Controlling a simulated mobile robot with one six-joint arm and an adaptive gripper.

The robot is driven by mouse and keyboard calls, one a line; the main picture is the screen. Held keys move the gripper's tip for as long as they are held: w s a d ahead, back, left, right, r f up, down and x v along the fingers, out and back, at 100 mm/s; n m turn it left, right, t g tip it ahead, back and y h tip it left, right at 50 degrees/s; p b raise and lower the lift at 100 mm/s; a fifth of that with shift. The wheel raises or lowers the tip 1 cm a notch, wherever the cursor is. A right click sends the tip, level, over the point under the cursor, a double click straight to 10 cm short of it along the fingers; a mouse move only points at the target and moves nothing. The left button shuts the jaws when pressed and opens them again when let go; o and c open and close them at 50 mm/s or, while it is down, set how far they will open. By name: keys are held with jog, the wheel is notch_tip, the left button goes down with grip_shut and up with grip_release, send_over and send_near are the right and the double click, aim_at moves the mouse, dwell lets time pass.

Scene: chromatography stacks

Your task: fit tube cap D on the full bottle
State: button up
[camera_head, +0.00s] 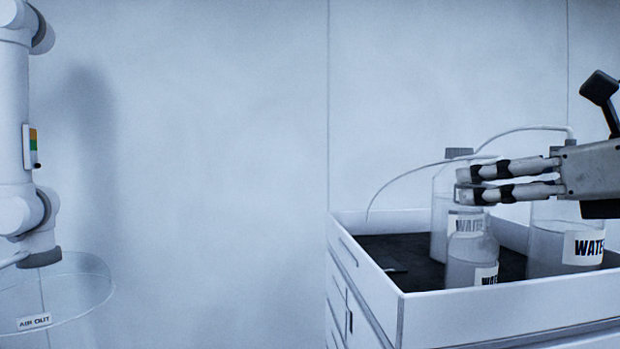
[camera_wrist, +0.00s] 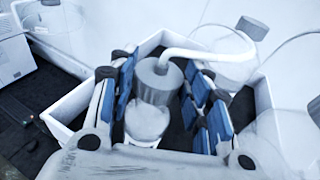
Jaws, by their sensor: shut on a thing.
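My gripper (camera_head: 463,184) is over the front of the white tray, level and pointing left. In the wrist view my gripper (camera_wrist: 160,76) is shut on a grey tube cap (camera_wrist: 154,88), with blue pads on both sides of it. A white tube leaves the cap's top toward the right. No letter shows on the cap. A clear bottle (camera_head: 470,262) labelled WATER stands below the fingers, and a pale bottle (camera_wrist: 147,123) shows right under the cap in the wrist view. Whether the cap touches the bottle's neck is hidden. Which bottle is full is not clear.
A capped bottle (camera_head: 440,215) stands behind the front one, and a larger labelled bottle (camera_head: 547,248) stands to the right. The white tray (camera_head: 480,306) has raised walls. Thin tubes arc above it. A clear round vessel marked AIR OUT (camera_head: 75,290) is at the left.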

jog(key=shift+f, duration=0.1)
jog(key=shift+f+b, duration=0.65)
jog(key=shift+f, duration=0.25)
jog(key=shift+f, duration=0.1)
jog(key=shift+f, duration=0.3)
jog(key=o, duration=1.2)
jog(key=shift+c, duration=0.2)
jog(key=shift+o, duration=0.2)
